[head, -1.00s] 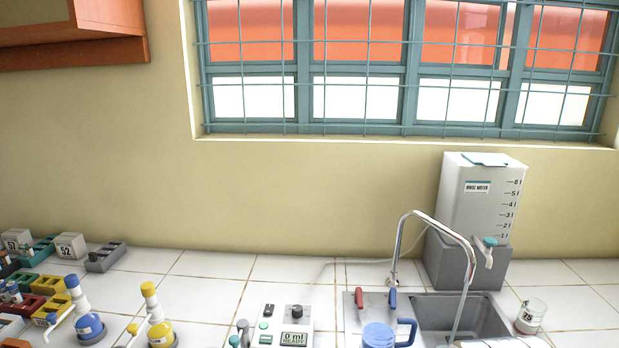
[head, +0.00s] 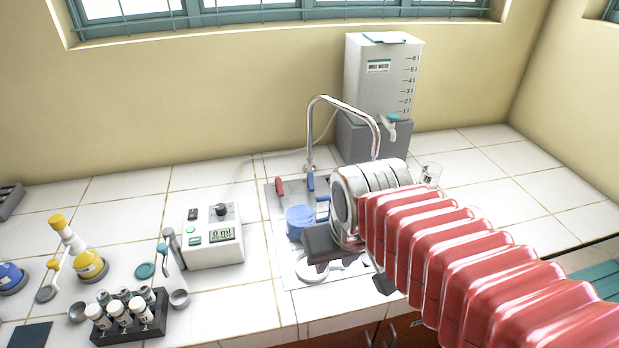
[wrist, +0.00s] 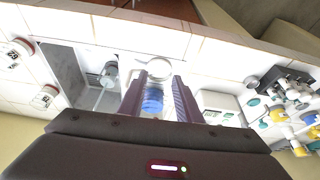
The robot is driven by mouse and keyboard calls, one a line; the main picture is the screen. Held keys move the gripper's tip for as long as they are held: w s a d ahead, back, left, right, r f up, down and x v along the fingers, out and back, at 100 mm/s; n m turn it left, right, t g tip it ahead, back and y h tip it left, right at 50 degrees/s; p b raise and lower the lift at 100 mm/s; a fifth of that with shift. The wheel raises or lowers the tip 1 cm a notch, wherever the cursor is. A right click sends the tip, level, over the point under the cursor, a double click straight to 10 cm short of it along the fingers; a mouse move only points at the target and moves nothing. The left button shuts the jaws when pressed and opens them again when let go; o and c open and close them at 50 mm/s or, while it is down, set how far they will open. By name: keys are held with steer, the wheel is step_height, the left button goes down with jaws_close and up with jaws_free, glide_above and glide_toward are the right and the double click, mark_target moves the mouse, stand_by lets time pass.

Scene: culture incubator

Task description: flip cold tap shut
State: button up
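The cold tap's blue lever (head: 311,181) stands at the foot of the chrome spout (head: 345,103), right of the red lever (head: 280,187). My gripper (head: 345,272) is over the front of the sink area, nearer me than the levers and apart from them. In the wrist view my gripper (wrist: 158,82) has its two fingers spread with nothing gripped. A blue jug (head: 300,222) stands below and beyond it, and shows between the fingers in the wrist view (wrist: 152,101). My arm hides the spout's end and most of the basin in the head view. I cannot make out the levers in the wrist view.
A meter box (head: 212,236) is left of the sink. A vial rack (head: 128,318) and yellow flask (head: 90,264) are farther left. The right counter is mostly clear.

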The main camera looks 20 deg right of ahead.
steer(key=w+d+m, duration=0.1)
steer(key=w+d, duration=0.2)
steer(key=w, duration=1.3)
steer(key=w+d+m, duration=0.1)
steer(key=w+d, duration=0.2)
steer(key=w, duration=1.3)
steer(key=shift+w+d+h, duration=0.15)
steer(key=shift+w+h, duration=0.25)
steer(key=shift+f, duration=0.1)
glide_toward(311, 184)
steer(key=x, duration=0.7)
steer(key=shift+d+f, duration=0.1)
steer(key=shift+f, duration=0.15)
jaws_close()
